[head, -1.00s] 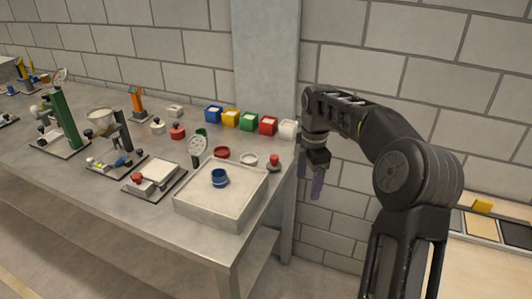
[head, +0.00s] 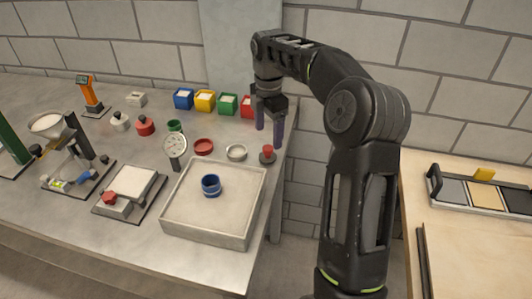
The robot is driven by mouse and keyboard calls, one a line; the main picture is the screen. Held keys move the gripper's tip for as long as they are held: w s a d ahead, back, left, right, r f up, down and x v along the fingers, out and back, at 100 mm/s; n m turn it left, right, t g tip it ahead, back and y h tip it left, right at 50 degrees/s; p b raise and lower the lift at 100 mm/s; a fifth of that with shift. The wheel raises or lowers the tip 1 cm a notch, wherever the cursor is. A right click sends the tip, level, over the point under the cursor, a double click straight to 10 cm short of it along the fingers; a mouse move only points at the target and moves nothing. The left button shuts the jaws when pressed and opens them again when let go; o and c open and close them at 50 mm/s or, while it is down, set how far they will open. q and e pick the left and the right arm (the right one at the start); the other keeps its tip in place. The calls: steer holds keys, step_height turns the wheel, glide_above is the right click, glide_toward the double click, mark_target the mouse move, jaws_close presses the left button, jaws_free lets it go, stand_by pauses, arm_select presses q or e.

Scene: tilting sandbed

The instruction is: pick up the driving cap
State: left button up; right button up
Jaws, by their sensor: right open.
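A small piece with a red knob on a dark round base (head: 268,155) stands upright at the right end of the grey table; it may be the driving cap, but its look does not settle this. My right gripper (head: 269,138) points down with its purple fingers open and empty, just above or behind this piece. I cannot tell whether they touch. A blue cup-like piece (head: 211,187) stands in the square sand tray (head: 208,239). My left gripper is not in view.
A red dish (head: 203,147), a white ring (head: 236,153) and a round dial (head: 175,146) stand close behind the tray. Blue, yellow, green and red bins (head: 228,104) line the back. A wooden bench (head: 470,250) is at the right.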

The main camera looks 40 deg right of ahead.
mark_target(268, 147)
steer(key=shift+f, duration=1.25)
step_height(268, 147, down, 5)
steer(key=shift+f+p, duration=0.1)
steer(key=shift+p, duration=0.75)
steer(key=shift+c, duration=0.5)
steer(key=c, duration=1.3)
steer(key=shift+o, duration=0.2)
steer(key=shift+w+r, duration=0.1)
steer(key=shift+r, duration=0.1)
step_height(268, 147, up, 10)
steer(key=shift+f+b, duration=0.1)
steer(key=shift+b, duration=0.55)
